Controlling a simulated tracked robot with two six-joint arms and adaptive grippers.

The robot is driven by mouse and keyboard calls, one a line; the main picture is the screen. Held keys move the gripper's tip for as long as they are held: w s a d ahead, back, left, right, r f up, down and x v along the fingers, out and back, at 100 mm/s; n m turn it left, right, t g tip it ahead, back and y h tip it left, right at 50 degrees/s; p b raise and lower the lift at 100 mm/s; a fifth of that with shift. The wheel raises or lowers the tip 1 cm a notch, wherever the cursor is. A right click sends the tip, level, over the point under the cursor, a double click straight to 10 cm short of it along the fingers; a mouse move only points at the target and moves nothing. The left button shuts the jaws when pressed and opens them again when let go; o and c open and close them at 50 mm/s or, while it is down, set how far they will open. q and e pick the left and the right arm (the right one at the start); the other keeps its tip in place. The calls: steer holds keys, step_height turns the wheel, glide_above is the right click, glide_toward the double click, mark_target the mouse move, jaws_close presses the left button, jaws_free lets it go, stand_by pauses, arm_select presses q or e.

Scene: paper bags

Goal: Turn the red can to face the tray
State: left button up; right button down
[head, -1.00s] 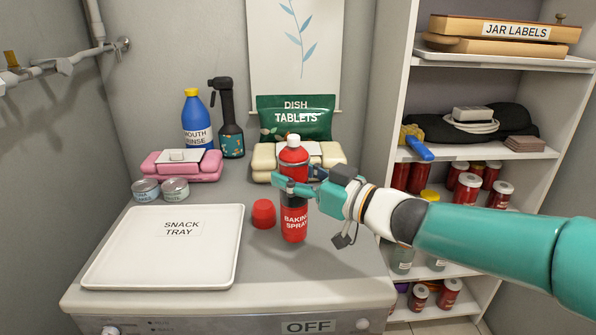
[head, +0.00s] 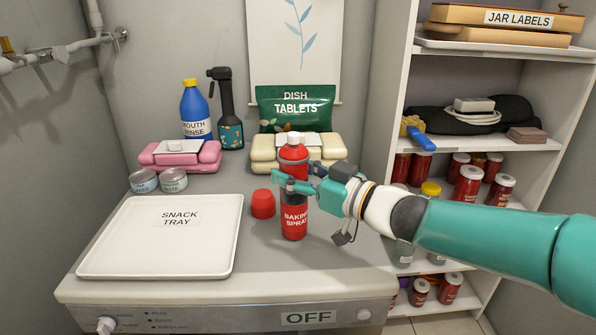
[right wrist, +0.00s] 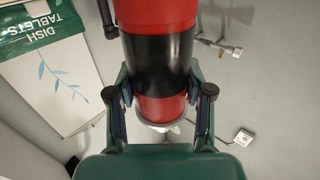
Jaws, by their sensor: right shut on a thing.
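The red can (head: 294,222), labelled BAKING SPRAY, stands upright on the worktop with a white top and a dark band. Its label faces the front of the worktop in the head view. My right gripper (head: 296,184) is shut on its upper body from the right. In the right wrist view the can (right wrist: 158,15) lies between both fingers of the gripper (right wrist: 160,100). The white tray (head: 105,254), labelled SNACK TRAY, lies flat to the left of the can, apart from it. My left gripper is not in view.
A red cap (head: 263,204) stands just left of the can. Two small tins (head: 173,181) stand behind the tray. Pink (head: 180,157) and cream (head: 270,152) packs, a blue bottle (head: 195,110), a spray bottle (head: 229,130) and a green pouch (head: 296,108) line the back. Shelves (head: 490,63) stand right.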

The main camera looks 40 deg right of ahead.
steer(key=shift+c, duration=1.8)
jaws_free()
steer(key=shift+f, duration=0.1)
